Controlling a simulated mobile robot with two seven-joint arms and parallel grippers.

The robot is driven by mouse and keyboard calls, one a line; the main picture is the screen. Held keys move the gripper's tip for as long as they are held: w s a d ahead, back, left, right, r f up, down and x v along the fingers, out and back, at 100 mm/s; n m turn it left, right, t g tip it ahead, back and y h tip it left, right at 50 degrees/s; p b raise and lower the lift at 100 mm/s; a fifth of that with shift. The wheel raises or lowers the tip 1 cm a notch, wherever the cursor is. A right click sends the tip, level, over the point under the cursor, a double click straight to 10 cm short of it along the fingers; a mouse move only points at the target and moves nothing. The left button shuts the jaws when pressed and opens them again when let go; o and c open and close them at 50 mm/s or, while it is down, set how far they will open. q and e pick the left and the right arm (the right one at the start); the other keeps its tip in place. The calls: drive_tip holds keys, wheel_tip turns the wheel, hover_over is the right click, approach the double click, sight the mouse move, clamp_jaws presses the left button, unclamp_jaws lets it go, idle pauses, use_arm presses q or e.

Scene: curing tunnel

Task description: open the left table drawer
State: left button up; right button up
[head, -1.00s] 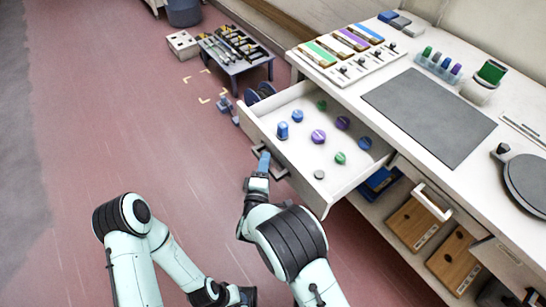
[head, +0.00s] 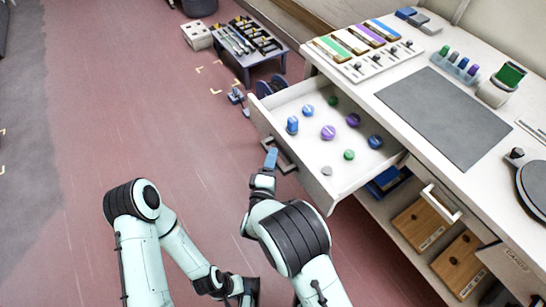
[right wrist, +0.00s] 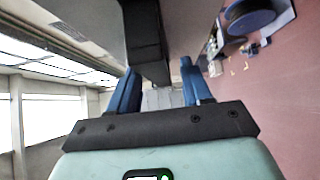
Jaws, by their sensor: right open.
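The left table drawer (head: 318,187) is white and pulled well out from the bench. Several blue, purple and green capped items and a small grey one lie inside it. Its dark handle (head: 287,167) is on the front face. My right gripper (head: 271,159) is at the handle. In the right wrist view its blue fingers (right wrist: 160,90) are apart, with a dark bar (right wrist: 148,45), apparently the handle, reaching between them; contact cannot be told. My left gripper (head: 246,291) is low at the bottom edge, dark and empty-looking, its jaws unclear.
The white bench (head: 355,82) carries a grey mat (head: 443,115), colour strips and a bottle rack (head: 456,68). Another drawer handle (head: 441,203) and wooden boxes (head: 420,222) are to the right. A low tool table (head: 248,58) stands behind on the floor. Floor at left is clear.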

use_arm(q)
drive_tip(key=shift+s+r+p, duration=0.3)
drive_tip(key=shift+r+p, duration=0.2)
drive_tip(key=shift+p, duration=0.05)
use_arm(e)
drive_tip(key=s+a, duration=0.1)
drive_tip(key=s, duration=1.1)
drive_tip(key=shift+a, duration=0.25)
drive_tip(key=s+d+f+m+g+y, duration=0.1)
drive_tip(key=s+d+f+m+g, duration=0.2)
drive_tip(key=d+f+m+g, duration=0.55)
drive_tip(key=s+d+f+m+g+y, duration=0.1)
drive_tip(key=s+d+f+m+g, duration=0.15)
drive_tip(key=d+f, duration=0.75)
drive_tip(key=s+f+m+g+y, duration=0.2)
drive_tip(key=s+f+m+g, duration=0.25)
drive_tip(key=s, duration=0.45)
drive_tip(key=s+f+m+g+y, duration=0.25)
drive_tip(key=s+m, duration=0.25)
drive_tip(key=s, duration=0.3)
use_arm(q)
wheel_tip(320, 180, up, 12)
drive_tip(key=w+p, duration=0.1)
drive_tip(key=p, duration=1.1)
drive_tip(key=shift+g, duration=0.4)
use_arm(e)
wheel_tip(320, 180, up, 11)
drive_tip(key=shift+w+d+g+h, duration=0.15)
drive_tip(key=shift+w+g+h, duration=0.2)
drive_tip(key=shift+w+g, duration=0.05)
